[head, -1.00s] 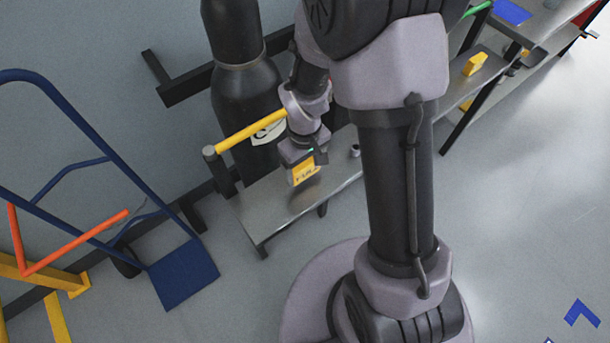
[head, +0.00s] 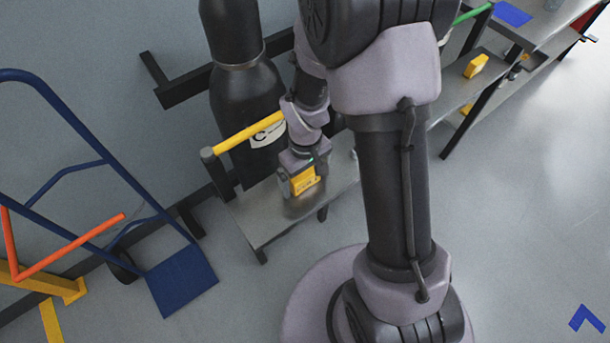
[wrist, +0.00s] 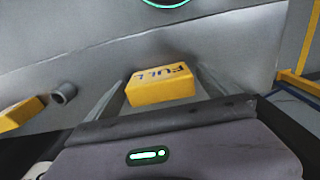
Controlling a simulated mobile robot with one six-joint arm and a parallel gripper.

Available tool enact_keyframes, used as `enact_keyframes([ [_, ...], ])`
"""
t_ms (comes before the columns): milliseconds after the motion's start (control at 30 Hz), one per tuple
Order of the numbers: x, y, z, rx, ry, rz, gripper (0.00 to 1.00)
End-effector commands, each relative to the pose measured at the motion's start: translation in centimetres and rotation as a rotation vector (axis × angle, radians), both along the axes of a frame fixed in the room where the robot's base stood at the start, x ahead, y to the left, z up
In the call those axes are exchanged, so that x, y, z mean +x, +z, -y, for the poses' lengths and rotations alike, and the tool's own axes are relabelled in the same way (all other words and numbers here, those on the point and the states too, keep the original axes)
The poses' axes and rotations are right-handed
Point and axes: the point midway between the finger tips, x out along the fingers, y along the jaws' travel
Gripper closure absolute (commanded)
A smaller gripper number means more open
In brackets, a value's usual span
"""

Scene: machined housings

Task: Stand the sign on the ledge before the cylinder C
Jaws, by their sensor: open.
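The sign is a yellow block marked FULL (head: 305,180), at the ledge before the cylinder C. It also shows in the wrist view (wrist: 160,90), between my two fingers, with small gaps at its sides. My gripper (wrist: 160,80) is open around it. In the head view my gripper (head: 299,184) is low over the ledge. The ledge (head: 262,225) is a grey metal shelf. The cylinder C (head: 245,95) is a tall dark bottle behind it, its white C label (head: 268,133) partly covered by the yellow bar. I cannot tell if the sign's base fully touches the ledge.
A yellow bar (head: 248,133) runs across the cylinder's front, beside my wrist. Another yellow block (head: 476,66) sits on a shelf at right. A blue hand truck (head: 182,280) stands at left.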

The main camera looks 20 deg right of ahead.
Motion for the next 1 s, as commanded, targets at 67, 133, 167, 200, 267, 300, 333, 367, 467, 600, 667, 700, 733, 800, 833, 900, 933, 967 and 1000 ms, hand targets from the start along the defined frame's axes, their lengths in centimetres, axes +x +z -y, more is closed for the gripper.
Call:
enact_keyframes([
  [67,0.1,2.5,0.0,-0.001,0.000,0.004,0.01],
  [133,0.1,4.7,0.0,0.000,0.001,0.005,0.01],
  [167,0.1,5.6,0.0,0.000,0.000,0.005,0.01],
  [200,0.1,6.8,0.0,0.000,0.000,0.005,0.01],
  [267,0.1,8.4,0.0,0.000,0.000,0.005,0.01],
  [300,0.1,9.2,0.0,0.000,0.000,0.004,0.01],
  [333,0.1,9.8,0.0,-0.001,0.000,0.004,0.01],
  [367,0.1,10.3,0.0,0.000,0.000,0.003,0.01],
  [467,0.0,11.4,0.0,0.000,0.000,0.002,0.01],
  [600,-0.4,15.7,-0.3,0.017,-0.085,0.068,0.01],
  [667,-1.4,19.3,-0.7,0.043,-0.176,0.133,0.01],
  [700,-2.5,21.9,-1.0,0.068,-0.247,0.180,0.01],
  [733,-3.5,23.7,-1.3,0.091,-0.301,0.214,0.01],
  [800,-6.0,27.3,-2.0,0.152,-0.420,0.288,0.01],
  [833,-7.1,28.6,-2.3,0.180,-0.467,0.317,0.01],
  [900,-9.5,30.7,-2.9,0.243,-0.557,0.372,0.01],
  [933,-10.4,31.2,-3.2,0.268,-0.589,0.388,0.01],
  [967,-11.0,31.7,-3.4,0.290,-0.615,0.404,0.01],
  [1000,-11.8,32.1,-3.6,0.312,-0.641,0.416,0.01],
])
